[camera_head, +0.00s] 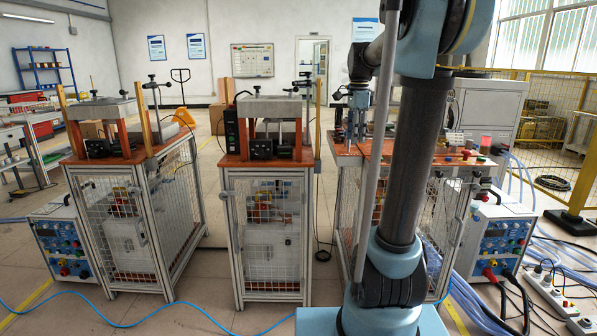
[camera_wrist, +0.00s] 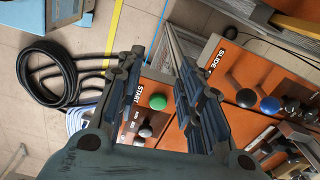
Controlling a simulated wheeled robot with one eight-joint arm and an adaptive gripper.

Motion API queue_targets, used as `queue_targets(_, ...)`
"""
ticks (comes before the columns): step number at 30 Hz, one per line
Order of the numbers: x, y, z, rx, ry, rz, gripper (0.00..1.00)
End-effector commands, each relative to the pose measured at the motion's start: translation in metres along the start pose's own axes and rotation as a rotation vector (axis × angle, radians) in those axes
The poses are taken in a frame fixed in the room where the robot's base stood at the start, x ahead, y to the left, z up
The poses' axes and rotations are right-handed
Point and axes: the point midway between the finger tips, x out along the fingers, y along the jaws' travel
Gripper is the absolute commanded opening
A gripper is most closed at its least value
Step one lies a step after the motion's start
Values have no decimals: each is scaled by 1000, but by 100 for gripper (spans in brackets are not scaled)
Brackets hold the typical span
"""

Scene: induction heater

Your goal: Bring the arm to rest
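My gripper (camera_head: 357,130) hangs fingers down above the right-hand workbench, beside my arm in the head view.
The right workbench (camera_head: 345,150) carries several knobs. Two caged benches stand left and centre, with orange-brown tops (camera_head: 243,158). A blue-fronted power unit (camera_head: 497,240) stands at right, near cables and a socket strip (camera_head: 560,305). A blue cable (camera_head: 130,322) crosses the floor.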

Motion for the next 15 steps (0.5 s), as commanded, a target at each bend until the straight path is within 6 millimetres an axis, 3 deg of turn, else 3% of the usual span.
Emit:
queue_targets(8, 17, 49, 9, -192, 6, -22, 34)
queue_targets(15, 50, 116, 22, -474, 22, -53, 34)
